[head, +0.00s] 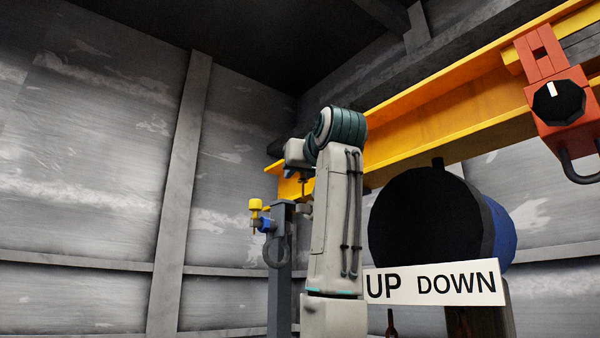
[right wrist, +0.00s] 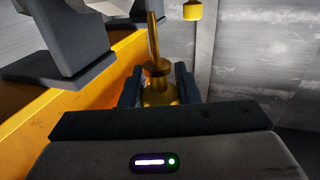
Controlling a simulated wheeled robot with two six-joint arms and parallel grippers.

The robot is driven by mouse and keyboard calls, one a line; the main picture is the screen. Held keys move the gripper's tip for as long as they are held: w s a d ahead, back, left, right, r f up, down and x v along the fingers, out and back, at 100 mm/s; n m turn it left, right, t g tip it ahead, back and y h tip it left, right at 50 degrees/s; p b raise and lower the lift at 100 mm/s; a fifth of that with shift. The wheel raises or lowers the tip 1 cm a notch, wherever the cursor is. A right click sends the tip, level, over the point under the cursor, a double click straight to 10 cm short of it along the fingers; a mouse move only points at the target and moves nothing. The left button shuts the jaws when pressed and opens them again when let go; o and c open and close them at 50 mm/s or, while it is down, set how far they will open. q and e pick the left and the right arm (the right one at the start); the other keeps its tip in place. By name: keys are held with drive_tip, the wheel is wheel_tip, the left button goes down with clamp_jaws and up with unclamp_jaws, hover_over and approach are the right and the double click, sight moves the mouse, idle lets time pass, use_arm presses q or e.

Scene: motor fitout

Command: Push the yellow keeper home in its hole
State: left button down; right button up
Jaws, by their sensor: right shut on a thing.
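A brass-yellow piece (right wrist: 160,92) with a dark collar and a thin rod stands between the dark fingers of my right gripper (right wrist: 158,82) in the right wrist view. The gripper is shut on it; I cannot tell whether this piece is the keeper. A yellow knob (right wrist: 193,10) shows beyond the fingers at the top. In the head view my right gripper (head: 297,155) is small and partly hidden at the end of the yellow beam. A yellow fitting (head: 255,206) stands left of it. The keeper's hole cannot be made out. My left gripper is not in view.
The yellow beam (head: 430,120) runs from beside my right gripper to the upper right. A grey post (head: 281,270) stands below the gripper. A red hoist block (head: 556,105), a blue drum (head: 500,230) and an UP DOWN sign (head: 435,284) are at right. Free room lies at left.

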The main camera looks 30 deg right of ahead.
drive_tip(key=shift+f+b, duration=2.1)
drive_tip(key=shift+f, duration=0.2)
drive_tip(key=o, duration=1)
drive_tip(key=shift+s+f, duration=0.1)
drive_tip(key=shift+s, duration=0.2)
drive_tip(key=b, duration=0.5)
approach(303, 190)
drive_tip(key=shift+w+d, duration=0.25)
drive_tip(key=shift+w, duration=0.3)
